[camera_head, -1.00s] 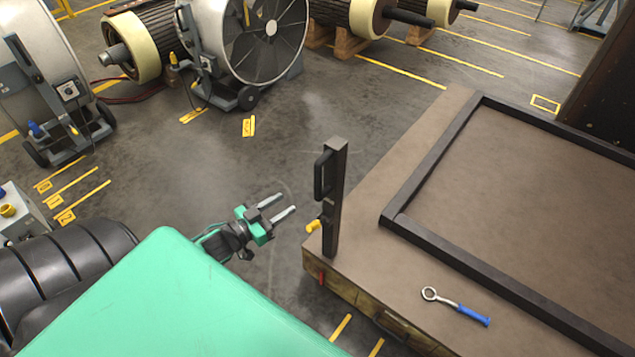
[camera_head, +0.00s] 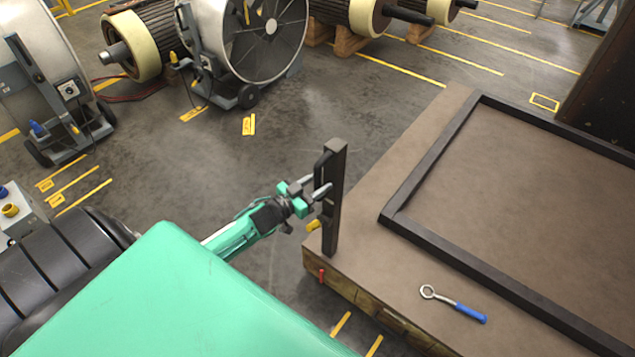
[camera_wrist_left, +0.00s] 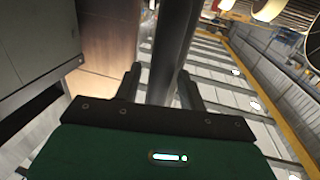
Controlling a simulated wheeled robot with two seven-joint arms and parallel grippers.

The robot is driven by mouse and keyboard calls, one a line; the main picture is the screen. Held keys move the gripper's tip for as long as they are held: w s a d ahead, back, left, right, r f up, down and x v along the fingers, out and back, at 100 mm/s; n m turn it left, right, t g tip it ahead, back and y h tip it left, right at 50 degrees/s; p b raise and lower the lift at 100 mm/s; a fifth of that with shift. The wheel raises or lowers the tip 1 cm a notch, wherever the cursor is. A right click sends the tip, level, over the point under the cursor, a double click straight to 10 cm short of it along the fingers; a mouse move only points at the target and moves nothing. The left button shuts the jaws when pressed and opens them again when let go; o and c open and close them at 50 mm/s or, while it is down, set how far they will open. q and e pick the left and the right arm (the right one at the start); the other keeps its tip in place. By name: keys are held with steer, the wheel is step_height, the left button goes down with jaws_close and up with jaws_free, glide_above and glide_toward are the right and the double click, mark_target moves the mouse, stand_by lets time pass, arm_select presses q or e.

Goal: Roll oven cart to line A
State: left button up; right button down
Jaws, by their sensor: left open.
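The oven cart (camera_head: 372,186) is a low, brown-topped platform with a dark raised frame, at the right of the head view. A dark upright post (camera_head: 336,215) stands at its near left corner and carries a black handle (camera_head: 321,172). My left gripper (camera_head: 318,188) is open at the handle, its fingers reaching to either side of it. In the left wrist view, a dark bar (camera_wrist_left: 170,60) runs between the two open fingers (camera_wrist_left: 160,85). I cannot tell whether the fingers touch it. My right gripper is not in view.
A blue-handled wrench (camera_head: 455,305) lies on the cart top. A yellow knob (camera_head: 313,225) and a red lever (camera_head: 321,275) sit by the post. Large fans (camera_head: 262,40) and rotors on wooden stands (camera_head: 345,38) stand at the back.

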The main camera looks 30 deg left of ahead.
arm_select(q)
steer(key=shift+w, duration=0.1)
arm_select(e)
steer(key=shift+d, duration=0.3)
